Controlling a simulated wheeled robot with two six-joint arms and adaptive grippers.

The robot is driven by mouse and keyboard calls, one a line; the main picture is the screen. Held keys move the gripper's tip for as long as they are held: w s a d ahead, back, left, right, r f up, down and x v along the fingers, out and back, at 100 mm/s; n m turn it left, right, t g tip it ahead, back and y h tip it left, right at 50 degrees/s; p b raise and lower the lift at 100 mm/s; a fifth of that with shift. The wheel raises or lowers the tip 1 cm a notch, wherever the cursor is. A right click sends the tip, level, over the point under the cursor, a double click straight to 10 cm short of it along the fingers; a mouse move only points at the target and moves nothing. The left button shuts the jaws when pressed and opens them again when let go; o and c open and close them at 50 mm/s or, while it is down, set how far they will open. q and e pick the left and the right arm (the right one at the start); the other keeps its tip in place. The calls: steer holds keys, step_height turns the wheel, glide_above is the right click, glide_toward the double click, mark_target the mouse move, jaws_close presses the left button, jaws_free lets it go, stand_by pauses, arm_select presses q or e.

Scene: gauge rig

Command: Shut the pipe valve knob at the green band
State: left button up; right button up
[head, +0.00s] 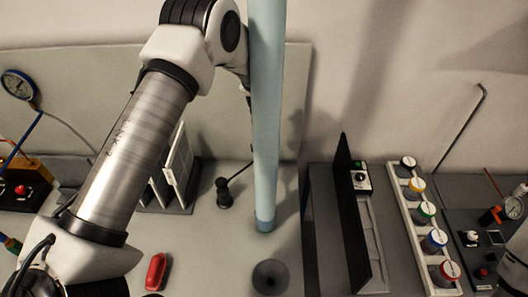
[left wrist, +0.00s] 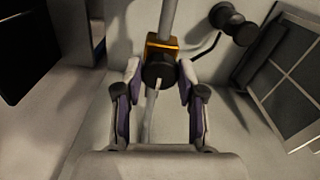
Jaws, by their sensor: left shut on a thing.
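The valve knob (left wrist: 158,75) is dark and round, with a pale pointer line that runs downward in the left wrist view. It sits in front of an orange valve body (left wrist: 161,41) on a grey pipe (left wrist: 170,15). My left gripper (left wrist: 160,68) has a finger on each side of the knob and is shut on it. In the head view my left arm reaches up behind a light blue upright pipe (head: 266,110); the gripper and knob are hidden there. I cannot make out a green band by the knob. My right gripper is not in view.
A red object (head: 156,272) lies on the bench near a dark round piece (head: 270,277). A tall black panel (head: 350,215) and a white rack (head: 420,225) of colour-banded jars stand at right. A gauge (head: 18,84) is at far left. A slatted rack (head: 172,185) stands behind my left arm.

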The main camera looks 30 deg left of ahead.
arm_select(q)
steer(key=shift+f+m, duration=0.15)
steer(key=shift+m, duration=0.25)
steer(key=m+b, duration=0.1)
steer(key=m, duration=0.2)
steer(key=shift+b, duration=0.35)
steer(key=m+b, duration=0.1)
steer(key=m, duration=0.3)
steer(key=shift+s, duration=0.1)
steer(key=m+b, duration=0.1)
steer(key=m, duration=0.8)
steer(key=shift+m+b, duration=0.4)
steer(key=shift+f, duration=0.1)
